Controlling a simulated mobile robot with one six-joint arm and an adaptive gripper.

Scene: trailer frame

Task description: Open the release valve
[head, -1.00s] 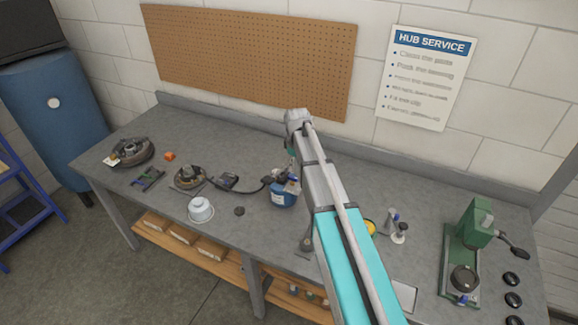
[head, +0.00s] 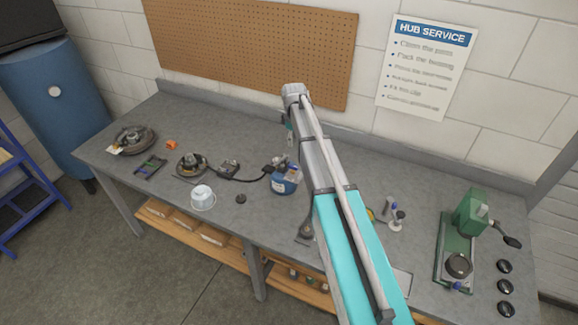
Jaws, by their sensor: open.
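A blue container (head: 286,182) with a pale label stands on the grey workbench (head: 330,172), just left of my forearm. A dark fitting on its top joins a black hose (head: 247,181). A release valve cannot be made out clearly at this size. My arm reaches over the bench, and its wrist bends down above and behind the container. My gripper (head: 289,154) is small in the head view, close above the container's top and partly hidden by my arm. It is open, with nothing seen in it. Contact with the container cannot be told.
Left on the bench are hub parts (head: 134,139), an orange piece (head: 171,145) and a white cup (head: 202,197). A green press (head: 468,213) and several black knobs (head: 505,287) are at right. Small bottles (head: 397,219) stand right of my arm. A pegboard wall (head: 250,50) is behind.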

